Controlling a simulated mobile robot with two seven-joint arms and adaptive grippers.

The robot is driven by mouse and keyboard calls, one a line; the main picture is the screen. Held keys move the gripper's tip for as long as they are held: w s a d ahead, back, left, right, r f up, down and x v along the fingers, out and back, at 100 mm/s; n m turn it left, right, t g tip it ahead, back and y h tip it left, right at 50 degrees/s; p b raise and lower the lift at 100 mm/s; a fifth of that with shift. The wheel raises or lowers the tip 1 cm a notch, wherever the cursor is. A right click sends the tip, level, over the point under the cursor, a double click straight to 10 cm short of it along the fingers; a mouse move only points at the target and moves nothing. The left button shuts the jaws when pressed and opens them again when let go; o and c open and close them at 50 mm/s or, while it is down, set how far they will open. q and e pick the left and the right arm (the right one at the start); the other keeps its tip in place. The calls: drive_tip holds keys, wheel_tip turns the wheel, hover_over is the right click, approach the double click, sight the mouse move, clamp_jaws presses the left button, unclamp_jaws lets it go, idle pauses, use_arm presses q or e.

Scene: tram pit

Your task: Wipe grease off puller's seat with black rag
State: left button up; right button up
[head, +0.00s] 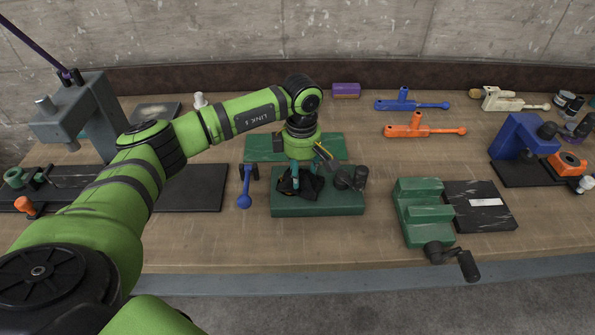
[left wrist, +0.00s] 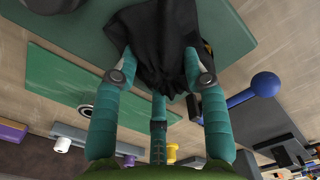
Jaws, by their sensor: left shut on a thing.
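My left gripper (head: 297,184) reaches down over a green base (head: 318,207) in the middle of the bench. Its teal fingers are shut on the black rag (head: 311,189), which hangs crumpled at the base's top. In the left wrist view the black rag (left wrist: 160,38) is bunched between the fingertips of the left gripper (left wrist: 160,72), with the green base (left wrist: 238,45) behind it. A dark round fitting (head: 345,177) stands on the base to the right of the rag. The seat's surface and any grease are hidden or too small to tell. My right gripper is not in view.
A blue-knobbed lever (head: 244,190) stands close left of the base. A green vise (head: 424,210) is to the right, near the front edge. Blue (head: 405,101) and orange (head: 415,127) tools lie behind. A grey press (head: 80,115) stands at left. Bench between base and vise is clear.

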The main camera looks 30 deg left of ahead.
sight(280, 181)
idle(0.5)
use_arm(q)
drive_tip(key=shift+s+a, duration=0.1)
drive_tip(key=shift+s+a+b, duration=0.1)
drive_tip(key=shift+s+a, duration=0.35)
drive_tip(key=shift+a, duration=0.3)
drive_tip(key=shift+s+a+b, duration=0.1)
drive_tip(key=shift+s+a, duration=0.35)
drive_tip(key=shift+a, duration=0.25)
drive_tip(key=shift+s+a+b, duration=0.1)
drive_tip(key=shift+s+a, duration=0.35)
drive_tip(key=shift+a, duration=0.3)
drive_tip(key=shift+w+d, duration=0.1)
drive_tip(key=shift+w+d+f+b, duration=0.1)
drive_tip(key=shift+w+d+b, duration=0.25)
drive_tip(key=shift+d, duration=0.35)
drive_tip(key=shift+w+d+b, duration=0.25)
drive_tip(key=shift+w+d, duration=0.2)
drive_tip(key=shift+d, duration=0.25)
drive_tip(key=shift+w+d, duration=0.55)
drive_tip(key=shift+d, duration=0.3)
drive_tip(key=shift+b, duration=0.4)
drive_tip(key=shift+a, duration=0.15)
